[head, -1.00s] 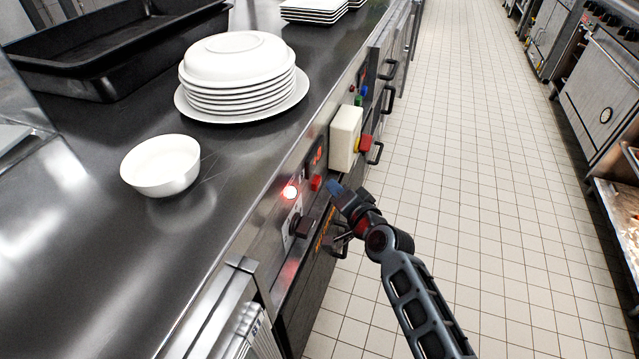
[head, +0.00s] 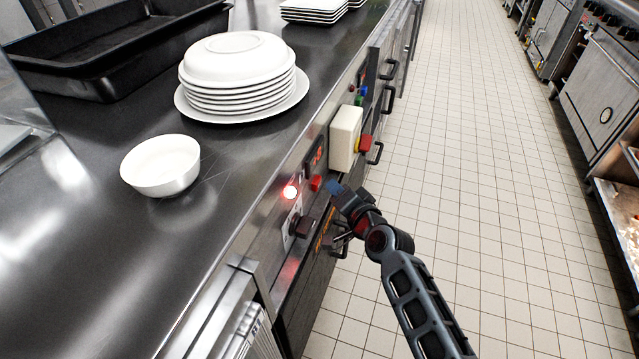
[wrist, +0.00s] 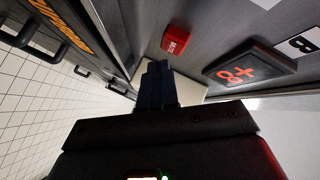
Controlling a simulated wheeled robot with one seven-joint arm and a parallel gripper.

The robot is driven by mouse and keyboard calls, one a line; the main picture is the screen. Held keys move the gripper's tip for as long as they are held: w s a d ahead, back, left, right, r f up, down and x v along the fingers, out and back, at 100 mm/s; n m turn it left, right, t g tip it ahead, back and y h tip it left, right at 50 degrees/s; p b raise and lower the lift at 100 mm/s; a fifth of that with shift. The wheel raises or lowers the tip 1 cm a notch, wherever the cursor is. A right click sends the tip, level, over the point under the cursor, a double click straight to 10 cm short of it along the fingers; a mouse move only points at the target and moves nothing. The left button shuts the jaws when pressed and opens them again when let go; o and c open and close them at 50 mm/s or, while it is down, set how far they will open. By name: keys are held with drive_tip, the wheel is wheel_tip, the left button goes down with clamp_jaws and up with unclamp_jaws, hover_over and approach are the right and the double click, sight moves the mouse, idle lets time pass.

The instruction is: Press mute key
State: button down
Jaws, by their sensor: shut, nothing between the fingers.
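The mute key is a red block (wrist: 176,40) with white lettering that reads MUTE, on the steel front panel in the wrist view. In the head view it is the small red key (head: 316,183) just right of the lit red lamp. My gripper (head: 334,187) is shut and empty, its blue fingertips just right of the key. In the wrist view the shut fingers (wrist: 155,68) point up the picture, below and slightly left of the key. A small gap shows between fingers and key in the wrist view.
A glowing red lamp (head: 290,192), a dark display with red digits (head: 316,158) and a black knob (head: 300,227) surround the key. A cream box with a red button (head: 345,137) juts out beyond. A bowl (head: 160,165) and plates (head: 240,75) stand on the counter.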

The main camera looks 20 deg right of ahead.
drive_tip(key=shift+w+a, duration=0.1)
drive_tip(key=shift+a, duration=0.05)
drive_tip(key=shift+w+a, duration=0.15)
drive_tip(key=shift+a, duration=0.1)
drive_tip(key=shift+w+a+p, duration=0.35)
drive_tip(key=shift+a, duration=0.05)
idle(0.9)
drive_tip(key=shift+s+d+b, duration=0.45)
drive_tip(key=shift+s+d, duration=0.15)
drive_tip(key=shift+d, duration=0.15)
drive_tip(key=shift+s+d+b, duration=0.6)
drive_tip(key=shift+s+d, duration=0.15)
drive_tip(key=shift+d, duration=0.3)
drive_tip(key=shift+s+d+b, duration=0.6)
drive_tip(key=shift+s+d, duration=0.15)
drive_tip(key=shift+d, duration=0.25)
